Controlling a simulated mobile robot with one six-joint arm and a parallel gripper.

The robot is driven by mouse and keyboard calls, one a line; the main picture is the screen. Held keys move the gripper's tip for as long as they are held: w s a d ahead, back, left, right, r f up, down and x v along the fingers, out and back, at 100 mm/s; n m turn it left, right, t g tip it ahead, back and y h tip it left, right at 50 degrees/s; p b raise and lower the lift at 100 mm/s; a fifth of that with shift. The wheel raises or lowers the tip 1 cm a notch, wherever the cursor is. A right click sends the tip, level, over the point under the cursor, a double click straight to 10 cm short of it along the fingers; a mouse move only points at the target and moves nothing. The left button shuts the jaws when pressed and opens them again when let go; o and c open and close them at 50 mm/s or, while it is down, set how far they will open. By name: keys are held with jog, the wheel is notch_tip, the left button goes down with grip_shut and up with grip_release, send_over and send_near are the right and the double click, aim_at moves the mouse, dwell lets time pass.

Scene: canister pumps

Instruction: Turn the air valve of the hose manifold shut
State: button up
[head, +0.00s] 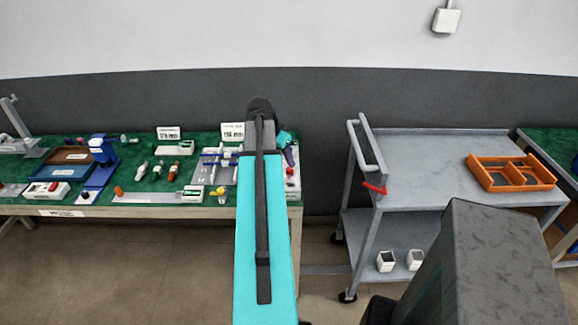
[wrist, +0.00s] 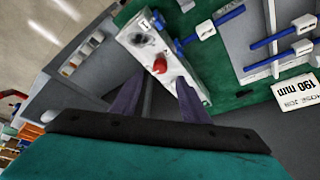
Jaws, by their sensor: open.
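A pale block (wrist: 168,62) with a red knob (wrist: 159,66) lies in front of my gripper in the wrist view; it looks like the hose manifold and its air valve. My gripper (wrist: 160,84) is open and empty, with its two purple fingers on either side below the knob. I cannot tell whether a finger touches the block. In the head view the block (head: 292,184) shows at the right end of the green bench, partly hidden by my arm. A purple finger (head: 291,155) shows just above it.
A grey rack with blue clamps (wrist: 230,13) and a 190 mm sign (wrist: 298,88) stand beside the block. Several tools and trays crowd the green bench (head: 140,181). A grey cart (head: 430,150) with an orange tray (head: 510,173) stands to the right, across a gap.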

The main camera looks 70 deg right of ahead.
aim_at(289, 169)
jog(key=shift+p+x, duration=0.6)
jog(key=shift+x, duration=2.6)
jog(key=shift+c, duration=0.3)
jog(key=c, duration=1)
jog(key=shift+o, duration=0.2)
